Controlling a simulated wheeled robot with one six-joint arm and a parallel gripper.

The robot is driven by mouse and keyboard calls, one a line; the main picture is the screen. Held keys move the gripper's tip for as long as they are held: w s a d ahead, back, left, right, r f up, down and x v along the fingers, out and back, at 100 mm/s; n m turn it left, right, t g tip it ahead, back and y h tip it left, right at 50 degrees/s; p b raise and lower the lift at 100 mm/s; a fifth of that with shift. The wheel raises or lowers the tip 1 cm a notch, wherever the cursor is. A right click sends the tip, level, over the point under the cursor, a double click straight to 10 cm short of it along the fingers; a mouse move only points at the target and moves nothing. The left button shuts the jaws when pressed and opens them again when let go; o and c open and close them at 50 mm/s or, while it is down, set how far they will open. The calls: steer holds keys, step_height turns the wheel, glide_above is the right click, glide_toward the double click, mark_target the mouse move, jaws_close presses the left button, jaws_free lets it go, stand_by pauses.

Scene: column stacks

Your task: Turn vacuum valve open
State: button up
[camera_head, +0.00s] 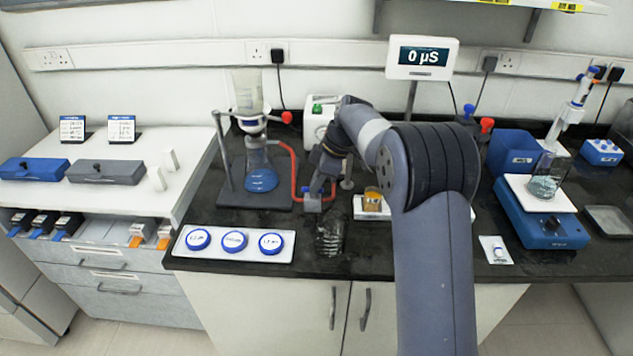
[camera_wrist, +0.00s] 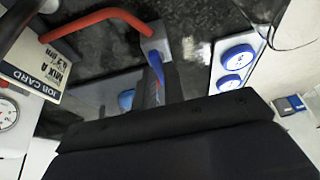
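The vacuum valve appears to be a small grey block (camera_head: 312,205) at the end of the red tube, on the dark bench right of the flask stand. In the wrist view the grey valve block (camera_wrist: 155,42) joins the red tube (camera_wrist: 95,20) and carries a blue lever (camera_wrist: 158,70). My gripper (camera_head: 321,188) points down right at the valve. In the wrist view its dark body fills the lower part, and a dark finger reaches the lever. I cannot tell whether the fingers touch the lever or how far apart they are.
A flask with blue liquid (camera_head: 262,180) stands left of the valve under a glass funnel (camera_head: 248,92). A white tray (camera_head: 217,255) with several blue-rimmed discs lies in front. A job card (camera_wrist: 35,58) and gauge (camera_wrist: 7,114) show in the wrist view. A display (camera_head: 421,59) stands behind my arm.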

steer(key=o, duration=0.5)
steer(key=shift+c, duration=0.2)
steer(key=v, duration=1)
steer(key=shift+d+r, duration=0.25)
steer(key=shift+r, duration=0.1)
steer(key=shift+f, duration=0.1)
steer(key=x, duration=1.1)
steer(key=shift+a, duration=0.1)
steer(key=shift+r, duration=0.2)
